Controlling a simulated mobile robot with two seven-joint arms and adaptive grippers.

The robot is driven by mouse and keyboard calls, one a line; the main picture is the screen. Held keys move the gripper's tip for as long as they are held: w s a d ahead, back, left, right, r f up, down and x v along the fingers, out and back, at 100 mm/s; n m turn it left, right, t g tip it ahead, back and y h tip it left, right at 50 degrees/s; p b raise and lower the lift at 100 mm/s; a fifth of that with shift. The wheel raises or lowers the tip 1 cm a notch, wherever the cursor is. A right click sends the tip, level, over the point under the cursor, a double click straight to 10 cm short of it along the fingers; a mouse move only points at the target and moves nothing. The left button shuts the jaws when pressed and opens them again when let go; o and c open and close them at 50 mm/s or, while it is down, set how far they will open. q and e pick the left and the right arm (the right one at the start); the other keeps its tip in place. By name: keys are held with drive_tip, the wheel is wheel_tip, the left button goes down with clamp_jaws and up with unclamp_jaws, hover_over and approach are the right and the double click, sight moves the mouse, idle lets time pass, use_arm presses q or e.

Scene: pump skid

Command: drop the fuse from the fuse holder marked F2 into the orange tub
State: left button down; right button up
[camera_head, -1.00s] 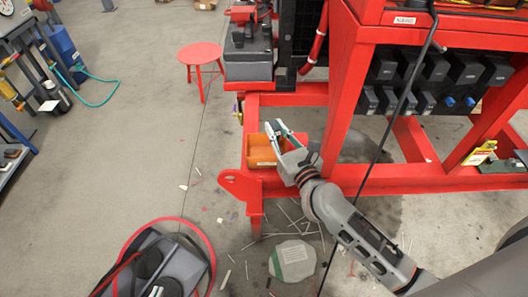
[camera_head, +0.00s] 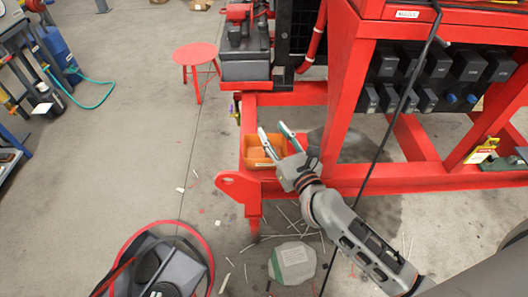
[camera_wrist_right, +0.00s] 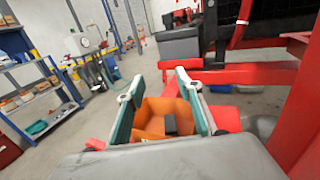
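The orange tub (camera_head: 258,153) sits on the red skid frame, left of the upright post. My right gripper (camera_head: 273,129) is over it, with its two fingers spread apart and nothing between the tips. In the right wrist view the tub (camera_wrist_right: 150,112) shows between the open fingers. A small dark block (camera_wrist_right: 170,126) lies inside the tub; it looks like a fuse, but I cannot read any mark. Dark fuse-holder-like blocks (camera_head: 430,72) stand in two rows on the panel at right; their labels are too small to read. My left gripper is not in view.
A red post (camera_head: 347,90) stands close right of my right gripper, and a black cable (camera_head: 375,150) hangs in front of the skid. A red stool (camera_head: 197,57) stands at the back left. Grey floor left of the skid is mostly open, with scattered sticks below.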

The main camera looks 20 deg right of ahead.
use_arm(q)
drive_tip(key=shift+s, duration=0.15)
use_arm(e)
drive_tip(key=s+d, duration=0.1)
drive_tip(key=s, duration=1)
drive_tip(key=shift+s+d, duration=0.2)
drive_tip(key=shift+s, duration=0.2)
